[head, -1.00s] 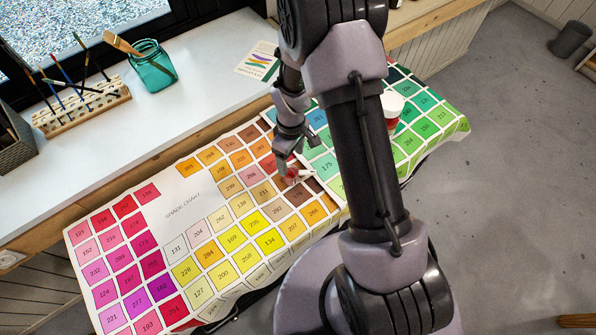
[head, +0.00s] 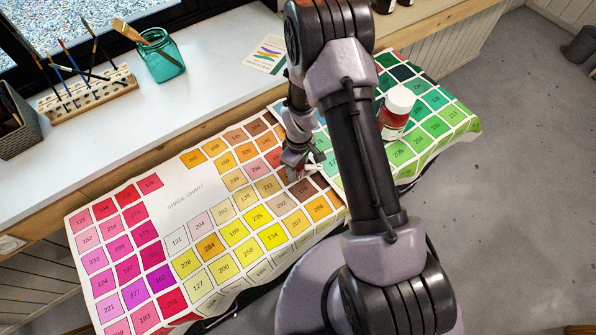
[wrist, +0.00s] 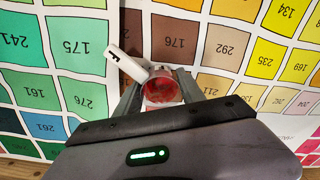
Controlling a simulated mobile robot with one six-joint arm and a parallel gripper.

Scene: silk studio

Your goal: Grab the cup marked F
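A small cup (wrist: 163,88) with red contents sits between the two fingers of my gripper (wrist: 167,95) in the wrist view. In the head view my gripper (head: 297,172) is low over the shade chart, and the cup is mostly hidden by it. The fingers stand close on both sides of the cup; I cannot tell whether they press on it. A white handle-like piece (wrist: 125,63) with a small dark mark lies beside the cup, to its upper left in the wrist view. I cannot read a letter on the cup itself.
The shade chart (head: 190,200) covers the table. A red jar with a white lid (head: 393,115) stands on its green part, right of my arm. A teal jar with brushes (head: 162,62) and a wooden brush rack (head: 90,95) stand on the white sill behind.

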